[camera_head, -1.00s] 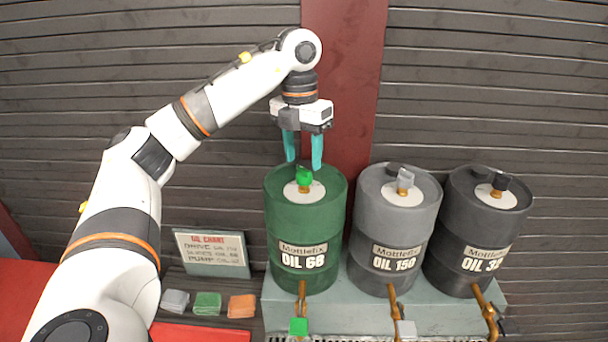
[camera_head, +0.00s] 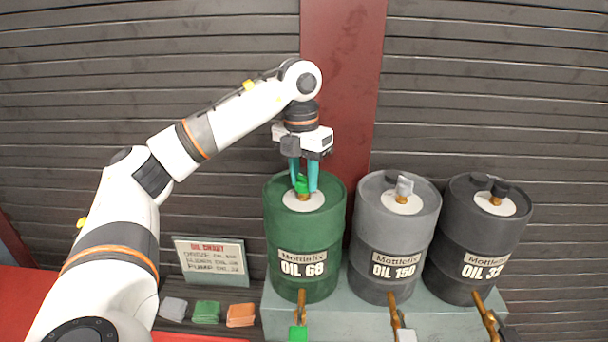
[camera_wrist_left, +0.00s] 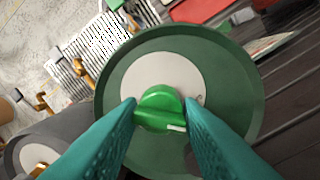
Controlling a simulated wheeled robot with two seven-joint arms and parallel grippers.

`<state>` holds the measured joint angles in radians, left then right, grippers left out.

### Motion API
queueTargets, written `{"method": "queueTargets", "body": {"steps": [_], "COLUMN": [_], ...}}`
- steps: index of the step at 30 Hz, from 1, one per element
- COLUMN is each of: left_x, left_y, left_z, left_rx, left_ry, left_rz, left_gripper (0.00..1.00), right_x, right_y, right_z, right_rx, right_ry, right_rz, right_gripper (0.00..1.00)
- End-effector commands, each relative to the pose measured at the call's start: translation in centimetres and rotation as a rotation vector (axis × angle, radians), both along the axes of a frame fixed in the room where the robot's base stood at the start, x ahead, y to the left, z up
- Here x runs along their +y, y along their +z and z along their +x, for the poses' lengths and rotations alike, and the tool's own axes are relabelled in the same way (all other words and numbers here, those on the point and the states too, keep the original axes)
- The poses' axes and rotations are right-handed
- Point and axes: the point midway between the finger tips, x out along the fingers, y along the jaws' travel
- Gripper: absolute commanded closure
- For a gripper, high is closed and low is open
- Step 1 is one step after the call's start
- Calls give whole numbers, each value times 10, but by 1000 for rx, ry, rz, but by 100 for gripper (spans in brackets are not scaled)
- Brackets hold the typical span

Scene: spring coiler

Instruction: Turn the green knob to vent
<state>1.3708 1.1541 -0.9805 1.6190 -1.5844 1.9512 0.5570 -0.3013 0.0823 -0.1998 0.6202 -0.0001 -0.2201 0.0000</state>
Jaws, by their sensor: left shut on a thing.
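The green knob (camera_head: 301,186) sits on a brass stem in the white disc on top of the green OIL 68 drum (camera_head: 288,233). My left gripper (camera_head: 304,188) points down over the drum, its teal fingers shut on the knob from both sides. In the left wrist view the green knob (camera_wrist_left: 160,108) lies between the two teal fingertips (camera_wrist_left: 162,110), with a pale mark on its lower right. The marking on the white disc (camera_wrist_left: 150,72) is mostly hidden or too small to read. My right gripper is not in view.
A grey OIL 150 drum (camera_head: 385,240) and a dark drum (camera_head: 462,235) stand close on the right, each with its own top knob. Brass taps (camera_head: 301,305) stick out below. An oil chart (camera_head: 212,262) and folded cloths (camera_head: 206,311) are at lower left.

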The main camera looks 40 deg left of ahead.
Motion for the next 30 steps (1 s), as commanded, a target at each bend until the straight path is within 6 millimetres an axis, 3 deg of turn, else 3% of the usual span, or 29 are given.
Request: {"method": "queueTargets", "body": {"steps": [11, 30], "left_x": [0, -1], "left_y": [1, 4], "left_z": [0, 2], "left_rx": [-1, -4], "left_ry": [-116, -695], "left_rz": [-3, -2], "left_gripper": [91, 91], "right_x": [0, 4], "right_y": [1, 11], "right_z": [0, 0], "right_rx": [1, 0], "right_ry": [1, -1], "right_rz": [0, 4], "right_gripper": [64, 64]}}
